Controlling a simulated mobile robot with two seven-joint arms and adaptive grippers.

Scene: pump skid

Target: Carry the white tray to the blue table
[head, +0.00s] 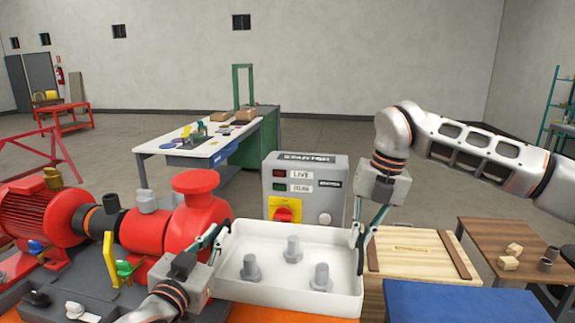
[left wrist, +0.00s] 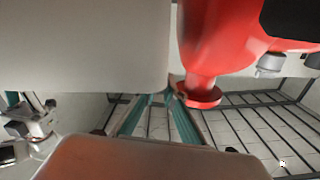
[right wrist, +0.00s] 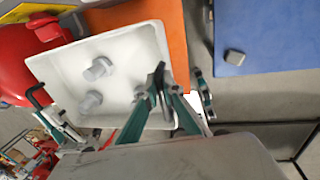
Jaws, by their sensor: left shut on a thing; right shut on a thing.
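The white tray (head: 275,292) is in front of me in the head view, roughly level, with three grey bolts (head: 292,250) standing in it. My left gripper (head: 218,240) is shut on its left wall, and my right gripper (head: 359,236) is shut on its right wall. A pale surface, likely the tray (left wrist: 80,45), fills the upper left of the left wrist view. The blue table (head: 445,303) lies right of the tray, apart from it.
An orange surface (head: 262,312) shows below the tray; contact is unclear. The red pump (head: 195,215) stands close on the left. A control box (head: 304,185) stands behind the tray. A wooden crate (head: 420,254) and a brown table (head: 515,240) stand to the right.

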